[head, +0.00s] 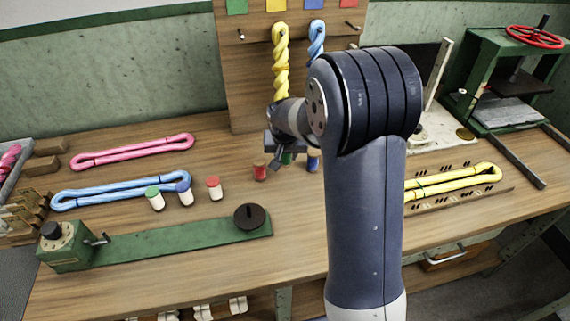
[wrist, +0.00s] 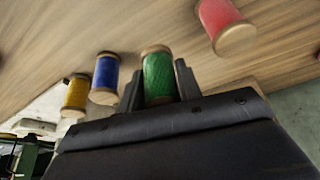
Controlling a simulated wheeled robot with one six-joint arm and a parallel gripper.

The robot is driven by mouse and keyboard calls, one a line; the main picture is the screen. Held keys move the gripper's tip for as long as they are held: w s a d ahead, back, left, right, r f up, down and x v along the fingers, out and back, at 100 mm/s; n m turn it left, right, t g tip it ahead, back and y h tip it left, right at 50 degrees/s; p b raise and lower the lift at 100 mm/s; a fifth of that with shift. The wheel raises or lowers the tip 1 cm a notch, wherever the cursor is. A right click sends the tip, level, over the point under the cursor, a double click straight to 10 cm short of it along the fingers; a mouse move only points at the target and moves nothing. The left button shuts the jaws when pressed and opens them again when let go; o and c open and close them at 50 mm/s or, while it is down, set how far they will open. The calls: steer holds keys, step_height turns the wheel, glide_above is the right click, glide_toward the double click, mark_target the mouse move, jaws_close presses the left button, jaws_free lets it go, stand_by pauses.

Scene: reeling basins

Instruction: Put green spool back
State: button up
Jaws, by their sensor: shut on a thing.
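My gripper (head: 279,152) is low over the back middle of the bench, in front of the wooden board. In the wrist view its two dark fingers stand on either side of the green spool (wrist: 159,76), shut on it. The green spool has wooden ends; in the head view it shows only partly under my gripper. A red spool (wrist: 225,27) stands to one side of it, and a blue spool (wrist: 105,76) and a yellow spool (wrist: 75,95) to the other. I cannot tell whether the green spool touches the bench.
White jars with green (head: 153,197), blue (head: 184,192) and red (head: 213,187) tops stand left of centre. Pink (head: 132,151), blue (head: 120,187) and yellow (head: 452,182) skeins lie on the bench. A green winder (head: 180,240) is in front; a green press (head: 510,80) stands at right.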

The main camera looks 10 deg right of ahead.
mark_target(286, 163)
steer(key=shift+f, duration=1.95)
steer(key=shift+f, duration=0.2)
steer(key=o, duration=1)
steer(key=shift+c, duration=0.2)
steer(key=shift+r, duration=0.15)
steer(key=shift+r, duration=0.2)
steer(key=v, duration=1.2)
steer(key=shift+s, duration=0.15)
steer(key=shift+f, duration=0.2)
